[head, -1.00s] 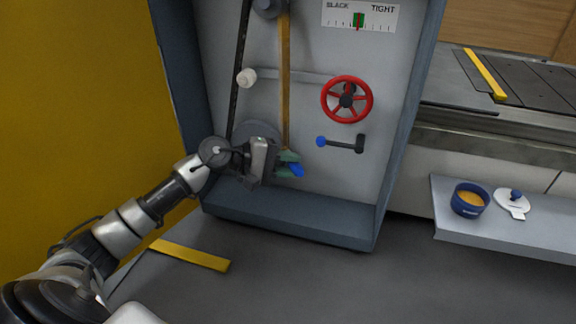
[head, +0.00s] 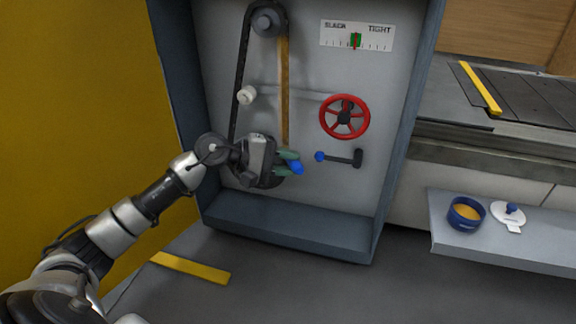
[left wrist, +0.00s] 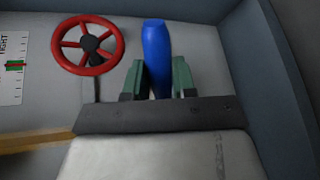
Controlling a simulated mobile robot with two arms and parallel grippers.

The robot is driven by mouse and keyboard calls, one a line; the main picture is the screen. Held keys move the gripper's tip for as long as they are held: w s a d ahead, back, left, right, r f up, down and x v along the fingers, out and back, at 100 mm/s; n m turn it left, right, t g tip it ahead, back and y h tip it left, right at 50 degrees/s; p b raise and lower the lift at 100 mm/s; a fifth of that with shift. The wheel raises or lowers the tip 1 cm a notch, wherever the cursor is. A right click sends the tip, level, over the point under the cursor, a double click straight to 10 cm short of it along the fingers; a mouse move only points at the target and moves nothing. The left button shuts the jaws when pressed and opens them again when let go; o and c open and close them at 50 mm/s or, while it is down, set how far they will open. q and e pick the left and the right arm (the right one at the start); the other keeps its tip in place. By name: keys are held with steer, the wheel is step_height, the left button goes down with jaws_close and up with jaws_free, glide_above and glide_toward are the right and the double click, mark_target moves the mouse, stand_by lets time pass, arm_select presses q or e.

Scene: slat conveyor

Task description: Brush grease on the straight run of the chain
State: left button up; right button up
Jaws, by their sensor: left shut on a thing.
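The chain (head: 240,75) runs around an upper sprocket (head: 266,20) on the grey panel; its left run is dark. The right straight run (head: 284,92) shows as an amber strip. Its lower end and the lower sprocket are largely hidden behind my left gripper (head: 288,162). That gripper is shut on a blue handle (head: 297,168), which also stands between the green fingers in the left wrist view (left wrist: 157,55). Any bristles are hidden, so I cannot tell whether they touch the chain. A blue tub (head: 467,228) of amber grease stands on the shelf at right. My right gripper is out of view.
A red handwheel (head: 344,117) and a blue-knobbed lever (head: 341,158) are right of the gripper. A white roller (head: 246,95) touches the left run. The gauge (head: 384,38) is at the top. A white lid (head: 508,225) lies beside the tub. Raised side walls frame the panel.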

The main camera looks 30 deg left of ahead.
arm_select(q)
steer(key=shift+w+r+p, duration=0.1)
steer(key=shift+r+p, duration=1.8)
steer(key=shift+r, duration=2.85)
